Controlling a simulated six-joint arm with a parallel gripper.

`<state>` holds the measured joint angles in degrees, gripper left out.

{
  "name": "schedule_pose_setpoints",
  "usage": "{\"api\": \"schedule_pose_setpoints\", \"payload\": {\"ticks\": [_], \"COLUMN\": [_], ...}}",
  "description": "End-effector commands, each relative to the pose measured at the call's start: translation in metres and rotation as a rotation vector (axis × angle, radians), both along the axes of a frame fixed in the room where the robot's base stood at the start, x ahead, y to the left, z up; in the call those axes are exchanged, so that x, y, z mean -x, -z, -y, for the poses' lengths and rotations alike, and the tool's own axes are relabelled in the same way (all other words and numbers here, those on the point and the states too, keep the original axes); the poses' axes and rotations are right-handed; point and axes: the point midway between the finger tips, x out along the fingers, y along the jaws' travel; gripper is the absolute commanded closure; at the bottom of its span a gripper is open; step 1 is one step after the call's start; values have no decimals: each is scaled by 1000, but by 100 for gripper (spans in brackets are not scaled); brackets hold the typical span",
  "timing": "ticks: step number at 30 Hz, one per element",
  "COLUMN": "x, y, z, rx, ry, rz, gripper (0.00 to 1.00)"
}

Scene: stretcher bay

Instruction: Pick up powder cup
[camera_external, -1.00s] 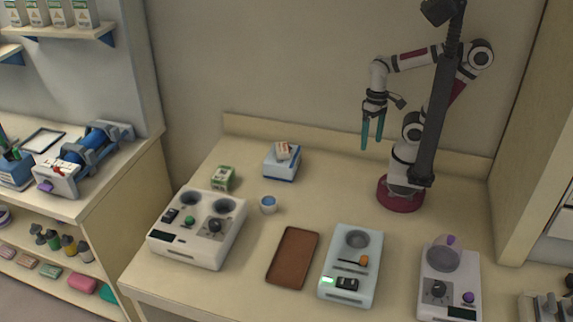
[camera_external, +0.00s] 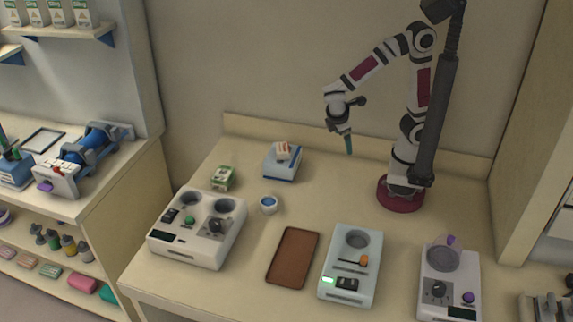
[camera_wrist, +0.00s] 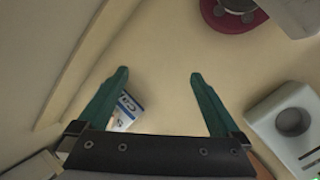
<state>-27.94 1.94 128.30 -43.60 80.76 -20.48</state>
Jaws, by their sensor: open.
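The small white cup with blue inside, likely the powder cup (camera_external: 268,204), stands upright on the bench, right of the white two-well device. I cannot make it out in the wrist view. My gripper (camera_external: 349,152) hangs in the air above the back of the bench, up and to the right of the cup, with nothing in it. In the wrist view my gripper (camera_wrist: 158,75) has its two teal fingers wide apart over bare bench.
A blue-and-white box (camera_external: 283,163) and a green box (camera_external: 223,178) stand behind the cup. The two-well device (camera_external: 183,249) is left, a brown tray (camera_external: 293,258) in front right, and a one-well device (camera_external: 349,290) beyond it. Bench right of the cup is clear.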

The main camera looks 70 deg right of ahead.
Motion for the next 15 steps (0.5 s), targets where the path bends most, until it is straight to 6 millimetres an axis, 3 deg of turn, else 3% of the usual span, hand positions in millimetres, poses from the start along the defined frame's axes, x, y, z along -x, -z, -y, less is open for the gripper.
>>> {"api": "schedule_pose_setpoints", "payload": {"ticks": [1, 4, 6, 9, 12, 15], "x": [-26, -73, -88, -90, -87, -97], "y": [15, 47, 73, 102, 118, 129], "z": [-24, -92, -144, -203, -232, -230], "rx": [116, 371, 536, 719, 816, 840], "ry": [-281, -852, -1176, -1491, -1638, -1669], "rz": [-63, -161, -209, -252, -271, -277], "gripper": [0, 0, 0, 0, 0, 0]}}
